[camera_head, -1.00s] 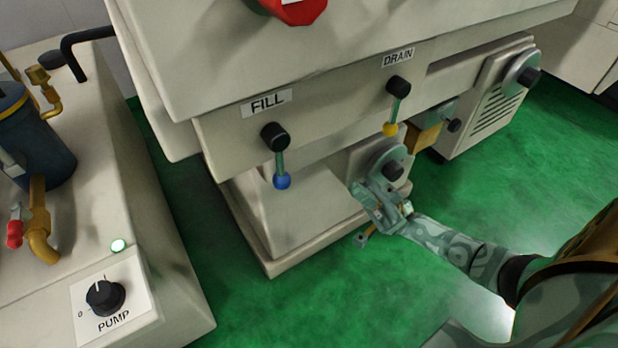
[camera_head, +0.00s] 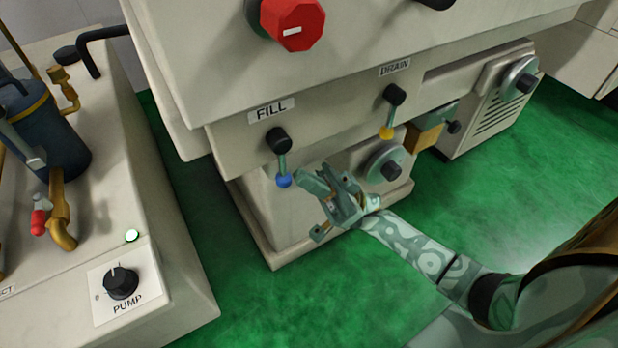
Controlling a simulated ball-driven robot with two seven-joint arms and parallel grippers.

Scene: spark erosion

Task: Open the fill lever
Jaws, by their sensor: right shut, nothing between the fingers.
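The fill lever (camera_head: 282,165) hangs straight down from its black hub under the FILL label (camera_head: 271,110) on the machine's front panel. It ends in a blue ball (camera_head: 284,180). My right gripper (camera_head: 312,178) is just right of the blue ball, with a small gap between them in the picture; I cannot tell the depth gap. It is shut and empty. My left gripper is not in view.
The drain lever (camera_head: 388,118) with a yellow ball hangs to the right under its DRAIN label. A red knob (camera_head: 292,24) is above. A pump cabinet (camera_head: 165,285) stands at the left. Green floor lies between the cabinet and machine.

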